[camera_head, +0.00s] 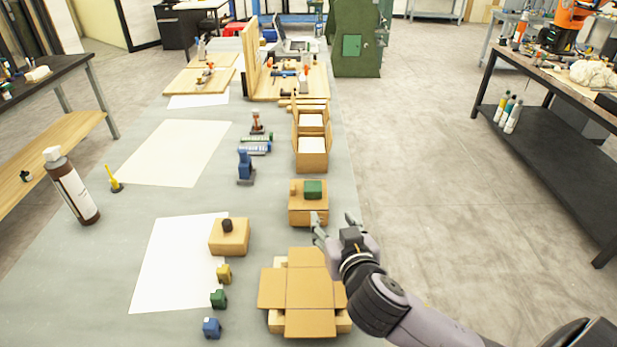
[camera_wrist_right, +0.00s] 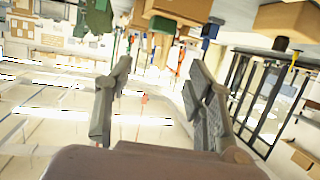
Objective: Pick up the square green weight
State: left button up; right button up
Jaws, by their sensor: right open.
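A square green weight (camera_head: 313,189) sits on top of a small cardboard-coloured block (camera_head: 308,212) on the right side of the table. A smaller green block (camera_head: 218,298) stands near the front, between a yellow block (camera_head: 224,273) and a blue block (camera_head: 212,327). My right gripper (camera_head: 333,220) is open and empty, just in front and to the right of the block bearing the green weight. In the right wrist view its fingers (camera_wrist_right: 160,72) are spread with nothing between them. That view is tilted, with boxes along its top edge. My left gripper is not in view.
An open cardboard box (camera_head: 305,287) lies in front, beside my right gripper. A wider block with a dark knob (camera_head: 229,236) stands left. A divided open box (camera_head: 312,152) and a blue weight (camera_head: 245,167) stand beyond.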

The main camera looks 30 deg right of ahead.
jog(key=p, duration=0.2)
send_near(313, 187)
jog(key=p+x, duration=0.1)
jog(key=x, duration=0.2)
jog(key=shift+w+d+r, duration=0.1)
jog(key=shift+w+d, duration=0.05)
jog(key=shift+w, duration=0.05)
jog(key=shift+w+d, duration=0.1)
jog(key=shift+w, duration=0.25)
jog(key=p+x, duration=0.1)
jog(key=x, duration=0.2)
jog(key=shift+w, duration=0.1)
jog(key=shift+w+f+p, duration=0.35)
jog(key=shift+w+f, duration=0.05)
jog(key=shift+w, duration=0.1)
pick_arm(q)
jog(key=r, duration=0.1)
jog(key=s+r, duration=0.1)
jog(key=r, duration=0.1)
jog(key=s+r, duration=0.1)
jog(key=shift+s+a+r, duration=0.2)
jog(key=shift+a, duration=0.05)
